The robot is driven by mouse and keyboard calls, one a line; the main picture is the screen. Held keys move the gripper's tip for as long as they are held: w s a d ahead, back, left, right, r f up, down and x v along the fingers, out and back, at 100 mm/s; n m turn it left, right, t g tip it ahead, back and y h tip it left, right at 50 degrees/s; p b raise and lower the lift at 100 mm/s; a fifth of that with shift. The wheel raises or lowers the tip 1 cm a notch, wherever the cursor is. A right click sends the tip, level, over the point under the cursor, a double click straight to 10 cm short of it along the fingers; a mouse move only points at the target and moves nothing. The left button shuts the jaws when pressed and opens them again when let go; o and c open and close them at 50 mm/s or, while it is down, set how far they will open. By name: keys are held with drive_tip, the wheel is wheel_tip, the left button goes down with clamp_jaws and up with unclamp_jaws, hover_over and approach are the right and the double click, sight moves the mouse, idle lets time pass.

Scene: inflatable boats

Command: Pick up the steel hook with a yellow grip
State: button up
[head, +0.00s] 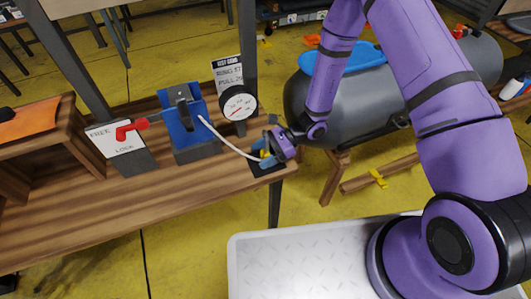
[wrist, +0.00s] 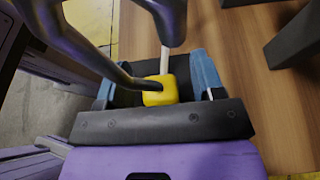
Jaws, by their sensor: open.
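The yellow grip of the hook (wrist: 160,92) sits between the two blue-padded fingers of my gripper (wrist: 157,80) in the wrist view. The fingers are apart, with gaps on both sides of the grip. A dark, curved metal piece (wrist: 75,45) runs from the grip toward the upper left and looks like the hook. In the head view my gripper (head: 268,156) is at the right end of the wooden bench, over a dark pad (head: 268,169). Only a speck of yellow shows there. The rest of the hook is hidden by my gripper.
A white cord (head: 228,143) runs from a blue clamp-like stand (head: 190,130) to my gripper. A round gauge (head: 238,104) and a lever with a red knob (head: 124,133) stand on the bench (head: 100,215). A grey tank (head: 340,115) lies behind my arm.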

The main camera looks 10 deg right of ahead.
drive_tip(key=shift+s+a+f, duration=0.1)
drive_tip(key=shift+a+f, duration=0.05)
drive_tip(key=shift+a, duration=0.25)
drive_tip(key=c, duration=1.1)
drive_tip(key=shift+o, duration=0.2)
